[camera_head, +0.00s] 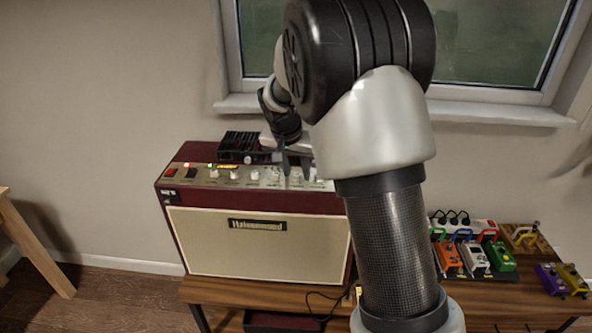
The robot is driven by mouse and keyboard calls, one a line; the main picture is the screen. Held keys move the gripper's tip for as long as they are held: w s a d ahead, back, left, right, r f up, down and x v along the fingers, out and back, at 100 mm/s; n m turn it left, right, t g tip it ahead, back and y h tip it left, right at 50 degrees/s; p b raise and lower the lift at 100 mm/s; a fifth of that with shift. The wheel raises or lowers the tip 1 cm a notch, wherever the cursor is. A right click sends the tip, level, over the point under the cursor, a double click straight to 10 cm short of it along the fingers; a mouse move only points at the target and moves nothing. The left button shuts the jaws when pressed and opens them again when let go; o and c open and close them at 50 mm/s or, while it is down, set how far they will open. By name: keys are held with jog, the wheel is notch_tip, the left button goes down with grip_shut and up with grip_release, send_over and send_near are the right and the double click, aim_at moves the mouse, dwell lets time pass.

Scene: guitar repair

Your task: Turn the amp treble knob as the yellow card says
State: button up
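A dark red amp (176,190) with a cream front grille stands on a wooden bench. Its top panel has a row of small pale knobs (254,175), with red and dark switches at the left end. My gripper (295,170) points down over the right part of this knob row. Its dark fingers are close to the knobs, but I cannot tell whether they touch or grip one. The knob labels are too small to read, so I cannot pick out the treble knob. My arm hides the amp's right end. I cannot make out a yellow card clearly.
A black box (238,143) sits on the amp's back top. Several coloured pedals (500,256) and a white power strip (466,226) lie on the bench (240,291) at right. A window (490,50) is behind my arm. A wooden leg (30,240) stands at far left.

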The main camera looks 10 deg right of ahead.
jog(key=shift+c, duration=0.3)
grip_shut()
jog(key=shift+n, duration=0.3)
jog(key=n, duration=0.1)
jog(key=n+y, duration=0.1)
jog(key=n, duration=0.2)
jog(key=shift+s+d+t+y+p, duration=0.1)
jog(key=shift+d+t+y+p, duration=0.2)
jog(key=shift+d+y+p, duration=0.1)
jog(key=n+y, duration=0.1)
jog(key=n, duration=0.2)
jog(key=n+y+p, duration=0.1)
jog(key=n, duration=0.2)
jog(key=shift+d+n, duration=0.2)
jog(key=shift+n, duration=0.2)
jog(key=n, duration=0.2)
jog(key=n+g+y+p, duration=0.1)
jog(key=n, duration=0.1)
jog(key=n+g+y+p, duration=0.1)
jog(key=n, duration=0.1)
jog(key=shift+w+d+r, duration=0.1)
jog(key=shift+w, duration=0.2)
jog(key=n+g+p, duration=0.1)
jog(key=n, duration=0.2)
jog(key=n+g+p, duration=0.1)
jog(key=n, duration=0.2)
jog(key=shift+w+d+y+p, duration=0.1)
jog(key=shift+w+y+p, duration=0.1)
jog(key=shift+y+p, duration=0.2)
jog(key=shift+n+g, duration=0.3)
